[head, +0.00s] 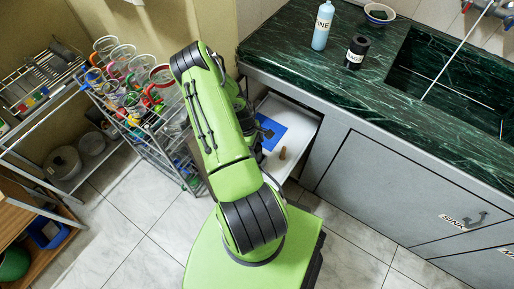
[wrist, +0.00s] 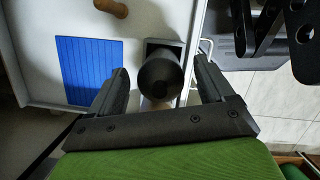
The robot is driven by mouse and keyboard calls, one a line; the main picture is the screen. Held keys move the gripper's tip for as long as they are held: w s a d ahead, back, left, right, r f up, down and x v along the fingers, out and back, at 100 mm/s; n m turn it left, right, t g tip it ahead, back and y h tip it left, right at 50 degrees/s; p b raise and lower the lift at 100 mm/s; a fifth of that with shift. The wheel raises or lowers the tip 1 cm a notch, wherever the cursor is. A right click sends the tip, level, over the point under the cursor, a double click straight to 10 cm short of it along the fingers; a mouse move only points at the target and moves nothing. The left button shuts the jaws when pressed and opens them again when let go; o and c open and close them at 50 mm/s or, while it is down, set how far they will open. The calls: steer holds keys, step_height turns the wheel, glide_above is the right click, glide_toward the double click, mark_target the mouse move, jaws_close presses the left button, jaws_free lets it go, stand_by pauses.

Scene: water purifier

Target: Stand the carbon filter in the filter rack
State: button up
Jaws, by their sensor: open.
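In the wrist view a dark round-ended cylinder, which looks like the carbon filter (wrist: 158,78), is seen nearly end-on. It appears upright, with its lower end at a dark square-edged holder, likely the filter rack (wrist: 178,46). I cannot tell how deep it sits. My gripper (wrist: 161,72) is open, with one finger on each side of the cylinder and gaps visible on both sides. In the head view my own arm hides the gripper, the cylinder and the holder.
The open white drawer (head: 302,108) holds a blue ribbed mat (wrist: 88,72) and a wooden peg (wrist: 112,8). On the green counter (head: 285,55) stand a white-blue bottle (head: 322,27), a black labelled container (head: 356,52) and a bowl (head: 379,14). A wire rack of mugs (head: 130,85) stands left.

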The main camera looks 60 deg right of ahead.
steer(key=w+a+r+t+p, duration=0.1)
steer(key=w+a+r, duration=0.25)
steer(key=r, duration=0.45)
steer(key=w+a+r+t+p, duration=0.1)
steer(key=w+a+r, duration=0.1)
steer(key=w+r, duration=0.45)
steer(key=w+a+r+t, duration=0.1)
steer(key=w+a+r, duration=0.15)
steer(key=r, duration=0.65)
steer(key=w+a+r+m+t, duration=0.1)
steer(key=w+a+r+t, duration=0.1)
steer(key=a+r, duration=0.7)
steer(key=s+a+r+t, duration=0.3)
steer(key=s+a+r, duration=0.9)
steer(key=a, duration=0.2)
steer(key=shift+s+a+r+t, duration=0.25)
steer(key=shift+a+r+t, duration=0.05)
steer(key=shift+t, duration=0.1)
